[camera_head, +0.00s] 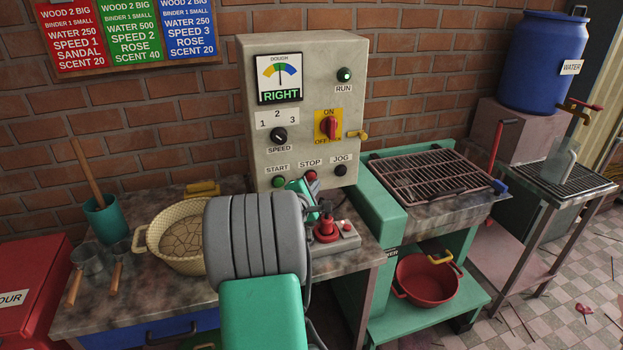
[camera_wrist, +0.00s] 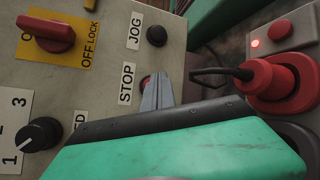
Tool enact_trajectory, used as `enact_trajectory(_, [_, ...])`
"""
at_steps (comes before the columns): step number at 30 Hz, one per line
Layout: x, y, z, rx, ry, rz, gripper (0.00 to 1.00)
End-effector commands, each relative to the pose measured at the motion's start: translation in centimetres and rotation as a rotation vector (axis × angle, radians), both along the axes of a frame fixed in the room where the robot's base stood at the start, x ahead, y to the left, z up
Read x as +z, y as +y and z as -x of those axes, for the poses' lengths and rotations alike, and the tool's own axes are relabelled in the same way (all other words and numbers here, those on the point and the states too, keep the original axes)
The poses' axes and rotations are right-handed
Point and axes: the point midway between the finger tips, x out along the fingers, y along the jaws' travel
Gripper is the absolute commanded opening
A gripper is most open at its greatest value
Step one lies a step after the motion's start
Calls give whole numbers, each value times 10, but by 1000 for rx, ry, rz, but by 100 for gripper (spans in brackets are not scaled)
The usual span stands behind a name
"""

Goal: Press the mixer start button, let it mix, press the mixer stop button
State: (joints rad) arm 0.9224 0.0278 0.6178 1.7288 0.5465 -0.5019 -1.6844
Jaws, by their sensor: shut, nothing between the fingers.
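A beige control box (camera_head: 312,120) stands against the brick wall. Its green start button (camera_head: 279,181) is at the lower left and the red stop button (camera_head: 311,175) is beside it. The stop button (camera_wrist: 145,82) also shows in the wrist view, mostly hidden behind my finger. My gripper (camera_wrist: 160,78) is shut and empty, its tip right at the stop button; I cannot tell whether it touches. The dough gauge (camera_head: 280,78) reads RIGHT.
A speed knob (camera_head: 279,136), a red on/off switch (camera_head: 328,126) and a black jog button (camera_head: 340,170) are close by on the panel. A red plug (camera_head: 326,230) with a cable sits below right. A woven basin (camera_head: 172,240) stands left on the bench.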

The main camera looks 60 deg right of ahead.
Motion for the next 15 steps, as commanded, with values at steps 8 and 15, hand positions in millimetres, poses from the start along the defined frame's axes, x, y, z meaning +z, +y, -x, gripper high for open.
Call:
enact_trajectory(8, [0,0,0,0,0,0,0])
enact_trajectory(15, [0,-4,-4,0,0,0,0])
